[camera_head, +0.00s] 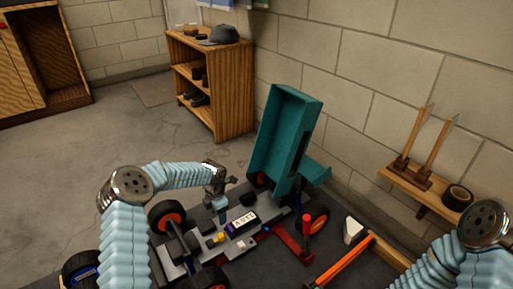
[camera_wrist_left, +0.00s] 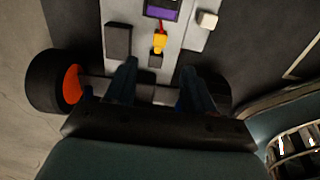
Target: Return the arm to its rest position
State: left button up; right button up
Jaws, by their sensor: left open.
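My left arm (camera_head: 175,177) comes in from the left, bent, above the car. My left gripper (camera_head: 216,190) is open and empty over the far part of the grey car chassis (camera_head: 240,240). In the left wrist view, the two dark fingers (camera_wrist_left: 158,80) are spread apart over the chassis, with a wheel with an orange hub (camera_wrist_left: 70,84) to the left. A yellow connector (camera_wrist_left: 158,44) with a red wire and a purple-sided block (camera_wrist_left: 160,10) sit on the chassis. My right arm (camera_head: 480,250) shows at the right edge; its gripper is out of view.
A teal open shell or box (camera_head: 285,140) stands tilted behind the car. A red-handled tool (camera_head: 306,228) and an orange bar (camera_head: 342,264) lie to the right. A wooden wall shelf (camera_head: 415,185) holds a dark roll. A bookcase (camera_head: 215,85) stands behind; the floor at left is clear.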

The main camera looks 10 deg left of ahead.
pick_arm(q)
jog(key=s+d+r+m+h+p, duration=0.1)
jog(key=s+d+m+p, duration=0.2)
jog(key=s+d+m, duration=0.3)
jog(key=s+d+r+m+h+p, duration=0.1)
jog(key=s+d+m+p, duration=0.3)
jog(key=s+m, duration=0.7)
jog(key=s+d+r+m+h+p, duration=0.2)
jog(key=s+d+r+m+p, duration=0.1)
jog(key=s+d+m, duration=0.6)
jog(key=s+p, duration=0.1)
jog(key=s, duration=0.2)
jog(key=shift+s+t, duration=0.4)
